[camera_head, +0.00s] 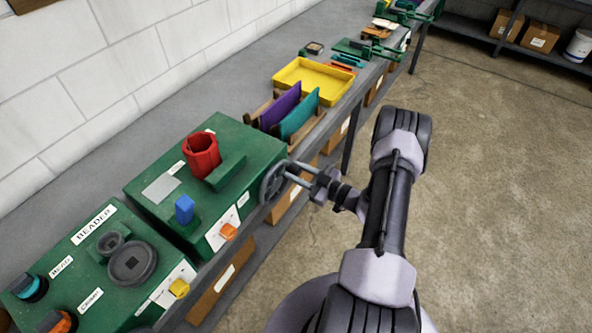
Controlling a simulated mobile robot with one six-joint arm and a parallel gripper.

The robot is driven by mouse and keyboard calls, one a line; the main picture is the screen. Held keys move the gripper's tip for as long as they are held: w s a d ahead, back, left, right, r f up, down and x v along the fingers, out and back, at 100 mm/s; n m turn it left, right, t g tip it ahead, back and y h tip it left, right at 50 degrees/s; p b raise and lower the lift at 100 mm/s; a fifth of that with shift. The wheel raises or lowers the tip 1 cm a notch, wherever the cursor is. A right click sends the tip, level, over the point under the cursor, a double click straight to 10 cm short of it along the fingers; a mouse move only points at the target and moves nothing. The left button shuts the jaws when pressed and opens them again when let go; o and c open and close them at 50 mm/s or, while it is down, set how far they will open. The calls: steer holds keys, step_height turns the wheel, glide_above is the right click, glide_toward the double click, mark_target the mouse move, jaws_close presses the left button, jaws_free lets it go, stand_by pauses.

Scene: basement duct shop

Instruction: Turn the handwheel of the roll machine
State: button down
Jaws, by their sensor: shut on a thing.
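The roll machine appears as a green box (240,157) on the bench, with a red knob-like cup (201,153) and a blue block (184,208) on top. A grey spoked handwheel (273,183) is on its right-hand side, facing the aisle. My gripper (290,172) reaches in from the right and its fingers are shut on the handwheel's rim. The exact contact is small and partly hidden by the fingers.
A second green machine labelled BEADER (130,285) stands at the near left. A yellow tray (318,84) and purple and teal upright sheets (281,107) sit farther along the bench. The concrete floor (490,190) at right is clear. Boxes sit on a far shelf.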

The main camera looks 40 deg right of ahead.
steer(key=shift+f+m, duration=0.25)
steer(key=shift+m, duration=0.15)
stand_by(0.3)
steer(key=c, duration=1.3)
jaws_free()
steer(key=shift+s, duration=0.1)
steer(key=v, duration=1.7)
steer(key=shift+s+p, duration=0.1)
steer(key=shift+p, duration=0.2)
steer(key=shift+d, duration=0.1)
